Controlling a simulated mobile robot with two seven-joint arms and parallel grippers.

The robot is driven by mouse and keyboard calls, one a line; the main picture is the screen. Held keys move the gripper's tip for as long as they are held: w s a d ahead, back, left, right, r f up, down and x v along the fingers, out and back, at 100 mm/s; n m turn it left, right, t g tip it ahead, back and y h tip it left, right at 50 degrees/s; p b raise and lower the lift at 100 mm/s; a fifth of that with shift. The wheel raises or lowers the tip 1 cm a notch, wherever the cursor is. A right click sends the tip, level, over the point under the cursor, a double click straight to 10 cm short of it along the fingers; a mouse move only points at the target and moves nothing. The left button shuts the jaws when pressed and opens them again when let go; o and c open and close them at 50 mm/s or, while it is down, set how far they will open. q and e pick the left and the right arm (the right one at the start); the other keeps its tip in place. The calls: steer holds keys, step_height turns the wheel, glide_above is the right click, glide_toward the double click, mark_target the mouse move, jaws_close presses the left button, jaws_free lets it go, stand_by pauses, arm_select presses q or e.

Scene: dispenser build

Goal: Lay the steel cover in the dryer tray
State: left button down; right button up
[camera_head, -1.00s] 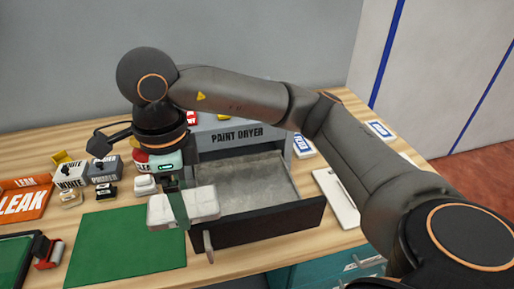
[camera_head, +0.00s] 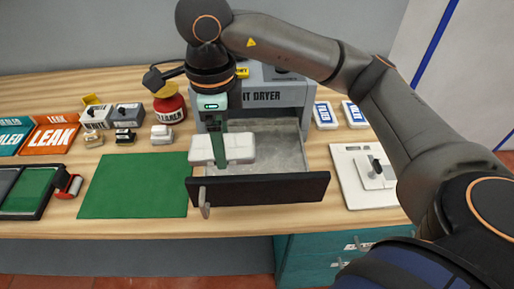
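The steel cover (camera_head: 238,147) is a pale, block-like piece with rounded edges. My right gripper (camera_head: 219,152), whose arm comes in from the right, points down with its green finger across the cover and appears shut on it. The cover is over the left front part of the open dryer tray (camera_head: 282,150), behind the dark drawer front (camera_head: 265,188). I cannot tell whether it touches the tray floor. The visible right part of the tray is empty. My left gripper is not in view.
The paint dryer (camera_head: 280,96) stands behind the tray. A green mat (camera_head: 135,186) and several small blocks lie to the left, near an orange LEAK bin (camera_head: 50,138). A white board (camera_head: 352,165) with a knobbed plate lies right. A red-and-white container (camera_head: 169,106) stands behind the tray's left.

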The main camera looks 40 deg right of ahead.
steer(key=w+d+f, duration=0.1)
steer(key=d+f, duration=0.1)
steer(key=d, duration=0.1)
steer(key=d+f+b, duration=0.1)
steer(key=d+f, duration=0.1)
steer(key=w+d+f, duration=0.1)
steer(key=d+f, duration=0.2)
steer(key=shift+w+d+f, duration=0.1)
steer(key=shift+w+d, duration=0.2)
steer(key=shift+w, duration=0.05)
steer(key=shift+w+d+f, duration=0.1)
steer(key=shift+d+f, duration=0.05)
steer(key=shift+f, duration=0.05)
steer(key=f, duration=0.3)
steer(key=shift+d+f, duration=0.2)
steer(key=shift+d, duration=0.05)
steer(key=shift+f, duration=0.25)
steer(key=o, duration=1.3)
steer(key=shift+b, duration=0.3)
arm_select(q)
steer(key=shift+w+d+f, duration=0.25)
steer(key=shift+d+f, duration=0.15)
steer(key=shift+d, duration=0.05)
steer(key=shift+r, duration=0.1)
arm_select(e)
steer(key=shift+r, duration=0.1)
